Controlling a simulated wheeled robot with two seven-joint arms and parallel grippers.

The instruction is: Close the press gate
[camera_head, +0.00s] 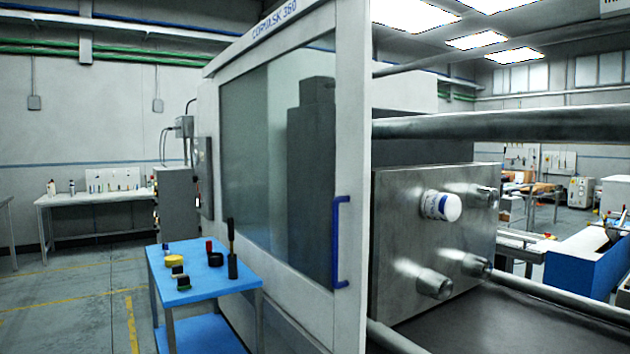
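The press gate (351,120) is a tall white-framed sliding panel with a large tinted window (275,150). Its blue vertical handle (340,242) is on the right-hand edge of the frame. To the right of this edge the press is open, showing a metal platen (400,230) with round studs and thick horizontal tie bars (500,125). A white cylindrical container with a blue label (440,205) is at the platen's face, among the studs. Neither of my grippers is in view.
A blue-topped cart (205,283) with tape rolls and small tools stands in front of the gate at the left. A white workbench (95,205) is along the far left wall. The floor (75,300) left of the cart is clear.

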